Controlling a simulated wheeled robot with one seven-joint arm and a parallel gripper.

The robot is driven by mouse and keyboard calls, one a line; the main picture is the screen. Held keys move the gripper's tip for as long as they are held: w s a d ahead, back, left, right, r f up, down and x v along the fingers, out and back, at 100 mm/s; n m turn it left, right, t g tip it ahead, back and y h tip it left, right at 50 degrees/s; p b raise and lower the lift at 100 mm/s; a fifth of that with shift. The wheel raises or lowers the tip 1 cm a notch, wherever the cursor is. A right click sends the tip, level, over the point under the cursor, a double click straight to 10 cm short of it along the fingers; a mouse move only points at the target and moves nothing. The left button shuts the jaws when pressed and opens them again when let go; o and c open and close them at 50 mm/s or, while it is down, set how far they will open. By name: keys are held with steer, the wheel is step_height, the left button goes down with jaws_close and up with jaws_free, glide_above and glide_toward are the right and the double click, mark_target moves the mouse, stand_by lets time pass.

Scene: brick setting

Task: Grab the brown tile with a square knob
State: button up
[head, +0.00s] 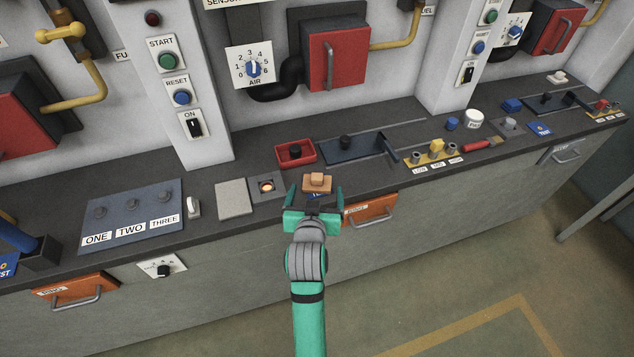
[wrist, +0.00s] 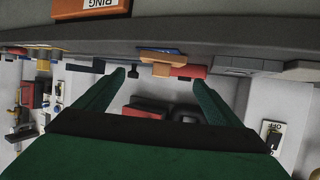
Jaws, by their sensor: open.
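The brown tile (head: 317,188) with a square knob (head: 317,177) on top sits near the front edge of the dark counter. It rests at a blue label that is mostly hidden. My gripper (head: 314,194) is open and empty, at the counter's front edge just before the tile, with a finger to either side of it in the head view. In the wrist view the tile (wrist: 162,57) shows upside down beyond the open fingertips, between them, with its knob (wrist: 161,70) pointing down in the picture. I see no contact between fingers and tile.
A red open box (head: 295,153) stands behind the tile, and a dark sliding panel (head: 352,148) is behind right. A grey square plate (head: 234,198) and a lit round button (head: 267,186) are to the left. An orange drawer front (head: 370,209) is just right of my gripper, below the counter edge.

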mark_target(317, 182)
steer(key=shift+x, duration=4.15)
steer(key=shift+s+a, duration=0.1)
steer(key=shift+a, duration=0.05)
steer(key=c, duration=0.4)
steer(key=shift+s, duration=0.1)
steer(key=c, duration=0.8)
steer(key=shift+c, duration=0.4)
steer(key=shift+r, duration=0.1)
